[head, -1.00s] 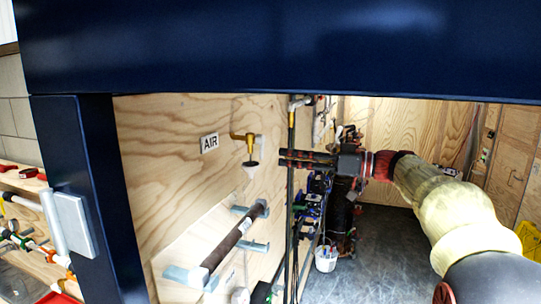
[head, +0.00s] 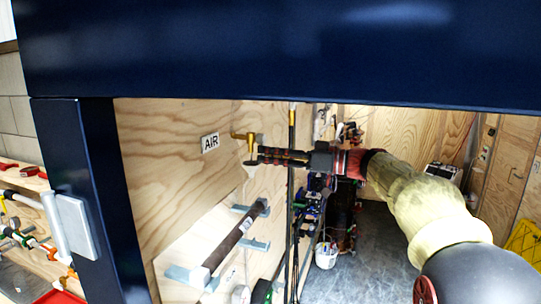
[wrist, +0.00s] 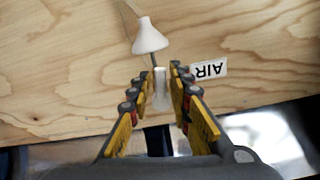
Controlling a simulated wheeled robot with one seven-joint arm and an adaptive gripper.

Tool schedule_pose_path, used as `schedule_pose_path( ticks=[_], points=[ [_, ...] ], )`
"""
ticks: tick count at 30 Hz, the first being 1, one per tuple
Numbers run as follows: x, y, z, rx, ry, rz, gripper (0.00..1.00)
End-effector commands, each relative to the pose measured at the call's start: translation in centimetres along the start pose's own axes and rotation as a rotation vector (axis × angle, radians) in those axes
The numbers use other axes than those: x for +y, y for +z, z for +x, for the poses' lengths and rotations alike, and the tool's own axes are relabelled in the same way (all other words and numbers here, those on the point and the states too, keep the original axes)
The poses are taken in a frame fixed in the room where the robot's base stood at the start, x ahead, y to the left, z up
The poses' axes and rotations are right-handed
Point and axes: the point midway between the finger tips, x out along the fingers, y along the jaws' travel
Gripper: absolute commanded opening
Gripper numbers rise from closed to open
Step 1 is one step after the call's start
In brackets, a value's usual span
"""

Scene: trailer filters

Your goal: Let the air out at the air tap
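The brass air tap (head: 243,137) sticks out of the plywood wall, right of the AIR sign (head: 210,143). My gripper (head: 262,156) reaches in from the right, its fingertips just below and right of the tap, partly covering the fittings there. In the wrist view my gripper (wrist: 158,76) is open, with a gap between its fingers. A pale upright piece (wrist: 160,90) shows in that gap; I cannot tell if the fingers touch it. A white cone (wrist: 150,37) on a thin dark stem lies just beyond the fingertips. The AIR sign appears upside down there (wrist: 209,69).
A dark blue frame beam (head: 280,55) crosses the top and a blue post (head: 95,190) stands at left. A dark bar on brackets (head: 235,240) runs along the wall below the tap. A white bucket (head: 326,256) stands on the floor behind.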

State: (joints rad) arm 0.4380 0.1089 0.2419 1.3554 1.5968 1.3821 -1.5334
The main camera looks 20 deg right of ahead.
Motion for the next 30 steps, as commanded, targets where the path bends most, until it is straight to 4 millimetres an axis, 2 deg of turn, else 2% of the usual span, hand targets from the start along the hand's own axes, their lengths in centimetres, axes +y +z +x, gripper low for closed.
schedule_pose_path(
  ticks=[9,23,30],
  points=[
    [0.0,0.0,-0.01,0.0,0.0,0.0,0.0],
    [-0.06,0.03,-0.02,0.0,0.0,0.016,0.0],
    [-0.45,0.14,-0.01,0.001,0.0,0.118,0.0]
  ],
)
